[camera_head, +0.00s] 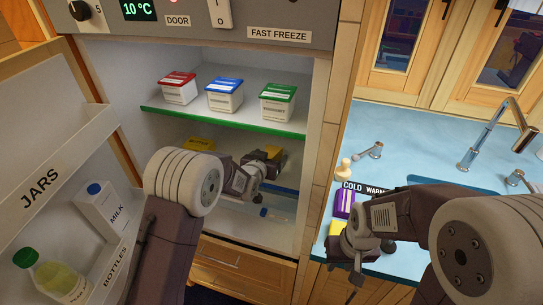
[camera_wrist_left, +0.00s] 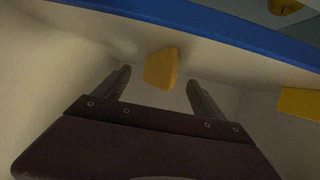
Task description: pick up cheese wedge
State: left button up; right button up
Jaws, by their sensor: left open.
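The cheese wedge (camera_wrist_left: 161,68) is a yellow-orange block in the left wrist view, on a pale surface. It lies just ahead of my open left gripper (camera_wrist_left: 157,82), centred between the two dark fingers, and neither finger appears to touch it. In the head view my left gripper (camera_head: 262,160) reaches into the fridge below the green-edged shelf. A yellow patch (camera_head: 280,160), probably the wedge, shows partly hidden behind it. My right gripper (camera_head: 355,262) hangs low over the counter's front edge; its fingers are not clear.
A yellow pack (camera_head: 200,144) lies left of the wedge. Three tubs with red, blue (camera_head: 224,96) and green lids stand on the green-edged shelf (camera_head: 222,122). The open door holds a milk carton (camera_head: 103,208) and a green-capped bottle (camera_head: 50,276). A purple box (camera_head: 345,203) stands on the counter.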

aim_at(267, 151)
pick_arm(q)
jog(key=x, duration=0.3)
jog(key=shift+a, duration=0.15)
jog(key=shift+s, duration=0.2)
jog(key=c, duration=1.6)
jog(key=shift+w, duration=0.1)
jog(key=shift+a+r, duration=0.25)
jog(key=r, duration=0.4)
jog(key=a+r+b, duration=0.1)
jog(key=r, duration=0.1)
jog(key=shift+w+r, duration=0.2)
jog(key=shift+r, duration=0.15)
jog(key=w+a+p, duration=0.1)
jog(key=w+a, duration=0.1)
jog(key=a, duration=0.4)
jog(key=w+a+p, duration=0.1)
jog(key=a, duration=0.4)
jog(key=w+a+p, duration=0.2)
jog(key=a, duration=0.4)
jog(key=shift+w+a, duration=0.3)
jog(key=shift+w, duration=0.05)
